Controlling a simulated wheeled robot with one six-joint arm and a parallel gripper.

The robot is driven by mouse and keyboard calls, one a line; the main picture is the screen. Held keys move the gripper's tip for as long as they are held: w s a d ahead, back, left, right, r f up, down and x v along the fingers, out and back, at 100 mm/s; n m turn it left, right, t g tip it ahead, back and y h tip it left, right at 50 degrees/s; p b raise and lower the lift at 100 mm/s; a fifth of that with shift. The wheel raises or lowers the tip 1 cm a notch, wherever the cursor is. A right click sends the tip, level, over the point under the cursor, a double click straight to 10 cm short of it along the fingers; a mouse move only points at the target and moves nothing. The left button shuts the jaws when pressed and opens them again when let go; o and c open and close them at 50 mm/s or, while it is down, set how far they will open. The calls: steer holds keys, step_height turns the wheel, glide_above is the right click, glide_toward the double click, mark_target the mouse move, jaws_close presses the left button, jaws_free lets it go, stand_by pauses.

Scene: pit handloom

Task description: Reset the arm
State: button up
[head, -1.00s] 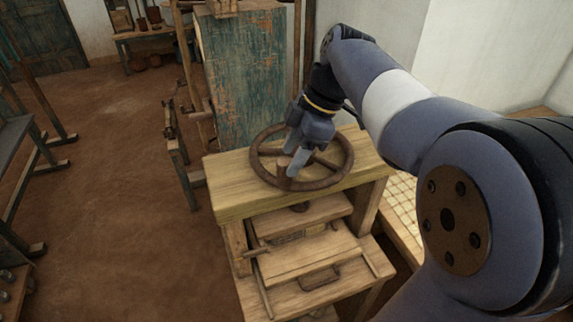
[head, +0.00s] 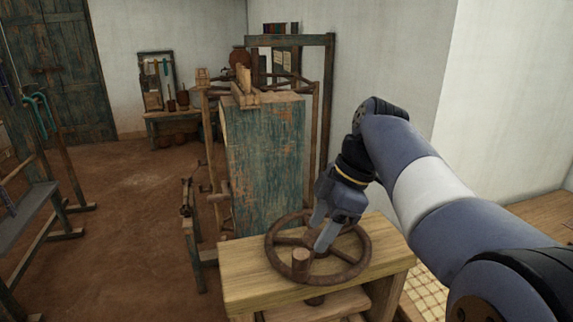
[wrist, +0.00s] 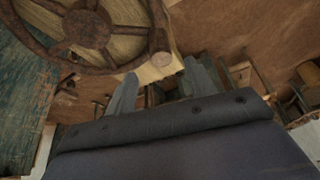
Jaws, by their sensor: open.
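My gripper (head: 320,230) is open and empty over the rusty spoked handwheel (head: 274,260). Its two fingers point down, and the upright knob (head: 300,263) on the wheel's rim stands just to the left of and in front of the fingertips. In the wrist view the open fingers (wrist: 163,88) show at the lower middle. The knob's round end (wrist: 162,60) appears between and beyond the fingertips, with the wheel (wrist: 87,28) at the upper left. I cannot tell the exact gap between fingers and knob.
The wheel sits on a wooden cabinet top (head: 240,277). A worn green upright panel (head: 268,165) stands close behind it. A white wall (head: 400,60) rises behind my arm. A slatted stand (head: 190,225) is to the left, with open dirt floor (head: 120,220) beyond.

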mark_target(304, 254)
steer(key=x, duration=0.9)
steer(key=shift+a+f, duration=0.15)
steer(key=shift+a, duration=0.1)
